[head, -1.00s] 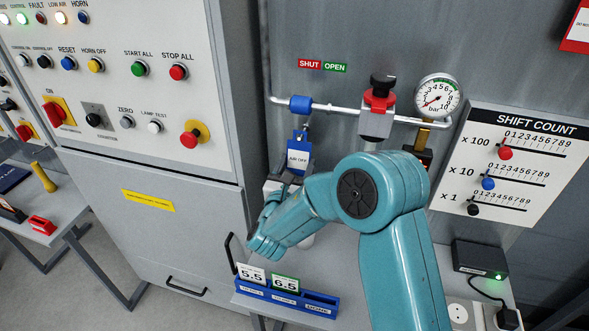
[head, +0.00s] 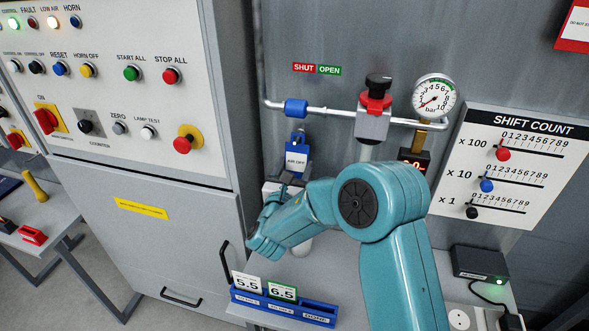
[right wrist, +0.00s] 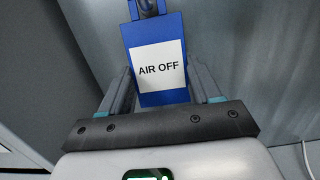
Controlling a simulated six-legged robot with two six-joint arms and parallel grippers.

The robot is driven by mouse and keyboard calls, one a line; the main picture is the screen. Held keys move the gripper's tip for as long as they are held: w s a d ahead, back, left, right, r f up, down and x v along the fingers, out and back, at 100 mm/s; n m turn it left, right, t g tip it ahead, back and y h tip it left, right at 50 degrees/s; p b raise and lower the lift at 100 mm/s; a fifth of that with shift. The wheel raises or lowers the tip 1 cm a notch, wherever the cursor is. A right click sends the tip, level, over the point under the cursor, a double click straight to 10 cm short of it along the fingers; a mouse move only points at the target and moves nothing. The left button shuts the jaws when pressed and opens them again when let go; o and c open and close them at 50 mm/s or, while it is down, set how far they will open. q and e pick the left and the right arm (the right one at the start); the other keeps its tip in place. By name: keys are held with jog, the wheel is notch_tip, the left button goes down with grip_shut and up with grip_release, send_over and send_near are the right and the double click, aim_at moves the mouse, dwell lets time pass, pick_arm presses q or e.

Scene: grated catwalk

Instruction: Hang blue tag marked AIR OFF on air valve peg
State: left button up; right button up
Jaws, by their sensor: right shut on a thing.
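The blue tag (head: 297,158) has a white label and stands upright below the pipe. In the right wrist view, the tag (right wrist: 160,95) reads AIR OFF. My right gripper (head: 284,184) is shut on its lower part, with one finger on each side. A narrow blue neck with an opening shows at the tag's top. My left gripper is not in view.
The pipe (head: 335,112) carries a blue sleeve (head: 296,108) just above the tag. A pressure gauge (head: 434,97) is at its right. A blue rack (head: 283,309) with number cards stands on the bench below. The control cabinet (head: 178,240) is close on the left.

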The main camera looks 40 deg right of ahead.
jog(key=o, duration=0.9)
jog(key=shift+o, duration=0.2)
jog(key=shift+s+a+f, duration=0.1)
jog(key=b+v, duration=0.4)
jog(key=v, duration=1.2)
